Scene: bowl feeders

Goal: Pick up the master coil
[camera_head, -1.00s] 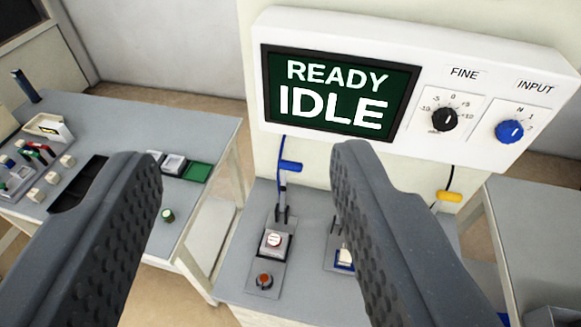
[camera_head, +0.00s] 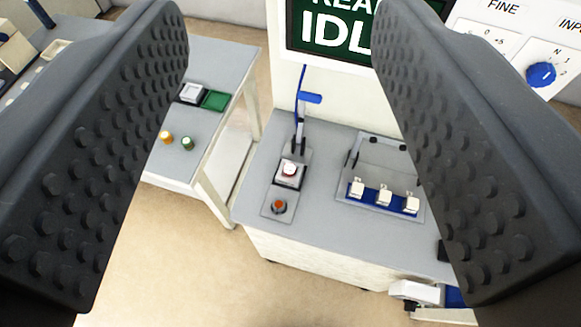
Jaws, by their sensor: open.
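No label marks the master coil, so I cannot tell which part it is. A white block with a red-and-white top (camera_head: 289,172) sits in a grey fixture on the bench below the display. A small orange-red round part (camera_head: 279,207) sits at the front of the same fixture plate. Orange (camera_head: 165,137) and green-topped (camera_head: 187,143) small round parts stand on the left table. My gripper (camera_head: 282,40) is open, its fingers wide apart, with nothing between them. The fixture shows between the fingers, farther away and below.
A rack with three white blocks (camera_head: 384,196) on a blue strip stands right of the fixture. The display (camera_head: 325,30) and blue knob (camera_head: 541,74) are behind. A green tray (camera_head: 215,100) lies on the left table. Bare floor (camera_head: 190,250) separates table and bench.

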